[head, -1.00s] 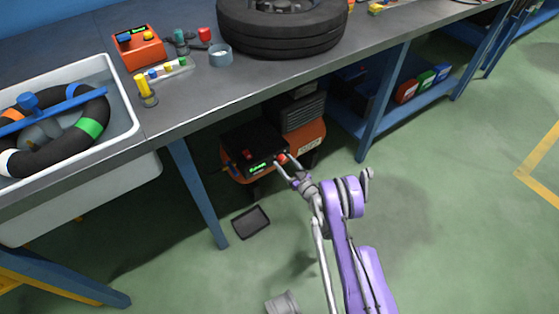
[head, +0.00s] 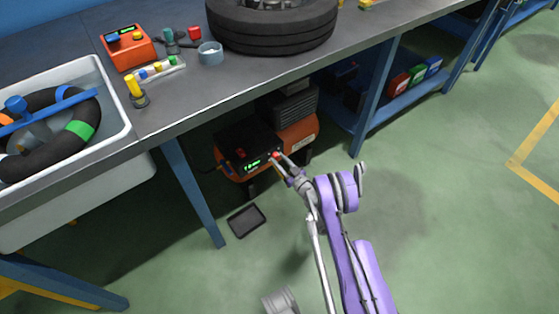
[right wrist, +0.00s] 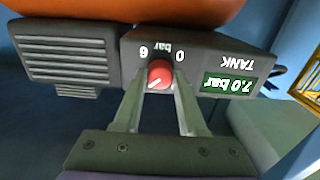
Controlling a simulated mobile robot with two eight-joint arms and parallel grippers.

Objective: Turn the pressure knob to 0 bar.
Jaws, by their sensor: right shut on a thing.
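The pressure knob (right wrist: 160,73) is a small red dial on the front of the dark control box (right wrist: 205,58). In the right wrist view, which shows the panel upside down, its white mark points to the lower left. The "0" of its bar scale is at the upper right of the knob, and a digit like 6 or 9 is at the upper left. A green TANK display (right wrist: 229,84) reads 7.0 bar. My right gripper (head: 279,158) is shut on the knob, one finger on each side in the right wrist view (right wrist: 160,78). My left gripper is out of view.
The orange compressor (head: 297,138) stands under the workbench (head: 190,103), between blue legs (head: 193,190). A dark tray (head: 247,220) lies on the green floor before it. The bench edge overhangs the compressor. Open floor lies to the right.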

